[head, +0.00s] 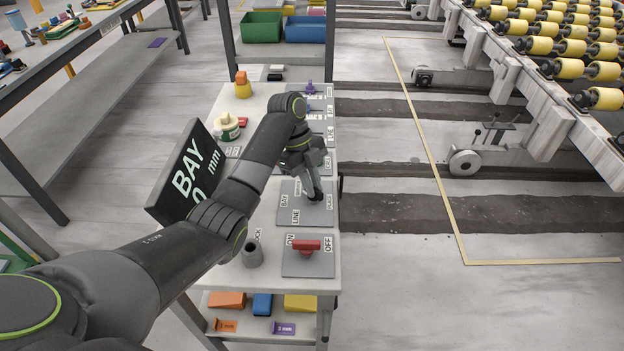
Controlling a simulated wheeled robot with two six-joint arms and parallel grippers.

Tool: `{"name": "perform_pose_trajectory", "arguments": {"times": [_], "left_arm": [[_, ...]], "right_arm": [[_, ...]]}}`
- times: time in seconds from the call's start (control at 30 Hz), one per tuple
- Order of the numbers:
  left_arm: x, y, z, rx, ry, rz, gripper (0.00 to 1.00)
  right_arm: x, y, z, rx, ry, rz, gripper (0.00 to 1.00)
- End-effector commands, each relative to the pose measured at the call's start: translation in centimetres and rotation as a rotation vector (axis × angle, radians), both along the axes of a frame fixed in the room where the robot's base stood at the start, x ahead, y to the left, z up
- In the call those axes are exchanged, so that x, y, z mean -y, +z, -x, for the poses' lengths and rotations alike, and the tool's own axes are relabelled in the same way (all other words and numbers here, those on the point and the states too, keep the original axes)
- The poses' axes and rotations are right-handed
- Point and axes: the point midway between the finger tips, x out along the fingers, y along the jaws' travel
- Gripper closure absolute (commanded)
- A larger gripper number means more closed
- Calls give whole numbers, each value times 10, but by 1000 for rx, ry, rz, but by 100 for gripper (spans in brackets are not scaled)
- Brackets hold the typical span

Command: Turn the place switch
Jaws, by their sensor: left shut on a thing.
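The place switch is on a grey plate (312,216) on the bench, with labels that seem to read BAY, LINE and PLACE. My left gripper (315,197) reaches down onto this plate and is shut on the switch's knob. The knob is hidden by the fingers, so I cannot tell which label it points to. My right gripper is not in view.
Nearer on the bench (262,105) is an ON/OFF plate with a red handle (306,246), beside a grey cup-like holder (252,254). A purple knob (309,88) stands farther back. A dark BAY sign (181,174) stands left. A roller conveyor (560,70) is right.

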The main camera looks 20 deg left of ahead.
Motion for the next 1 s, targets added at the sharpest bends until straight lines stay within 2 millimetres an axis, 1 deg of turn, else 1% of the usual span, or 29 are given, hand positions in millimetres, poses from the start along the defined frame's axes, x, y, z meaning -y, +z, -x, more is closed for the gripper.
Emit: {"name": "perform_pose_trajectory", "arguments": {"times": [0.03, 0.23, 0.67, 0.7, 0.83, 1.0], "left_arm": [[0, 2, -1, 1, -16, 0, 100], [0, 1, -1, 2, -58, 0, 100], [0, 1, -1, 3, -67, 0, 100], [0, 1, -1, 4, -67, -1, 83], [0, 1, -1, 3, -66, -1, 66], [0, 0, -1, 2, -65, 0, 65]], "right_arm": [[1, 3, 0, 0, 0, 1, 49], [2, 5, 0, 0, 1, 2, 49], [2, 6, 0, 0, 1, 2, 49], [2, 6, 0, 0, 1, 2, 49], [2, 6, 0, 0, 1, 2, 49], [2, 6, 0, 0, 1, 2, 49]]}}
